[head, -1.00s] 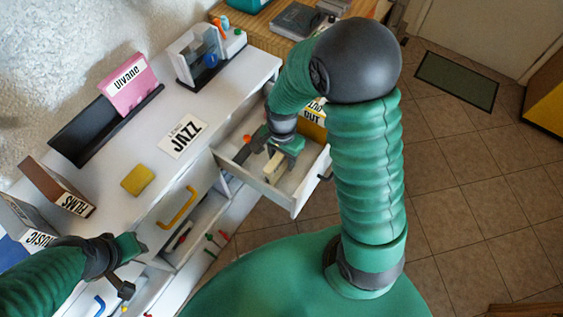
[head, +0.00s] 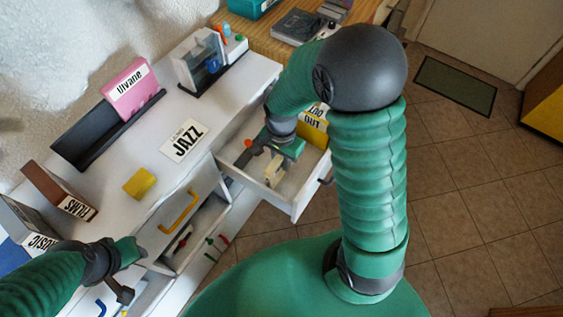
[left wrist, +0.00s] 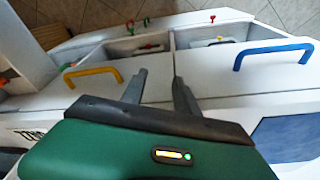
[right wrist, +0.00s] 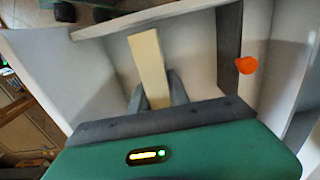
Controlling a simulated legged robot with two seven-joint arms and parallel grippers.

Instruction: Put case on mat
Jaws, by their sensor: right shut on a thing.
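My right gripper (head: 272,158) reaches down into the open white drawer (head: 292,202). It is shut on a slim cream case (right wrist: 148,58), seen mostly edge-on between the fingers in the right wrist view. In the head view this cream case (head: 274,173) is small and partly hidden by the gripper. My left gripper (left wrist: 158,88) is open and empty over the drawer fronts at the lower left. A flat white mat-like sheet marked JAZZ (head: 184,139) lies bare on the counter. A dark green mat (head: 455,85) lies on the floor, far right.
A yellow case (head: 313,128) stands in the open drawer, partly behind my arm. An orange knob (right wrist: 247,65) is beside the gripper. A pink case (head: 131,88) stands in a black rack (head: 75,150). A yellow block (head: 139,183) and labelled boxes (head: 62,195) are on the counter.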

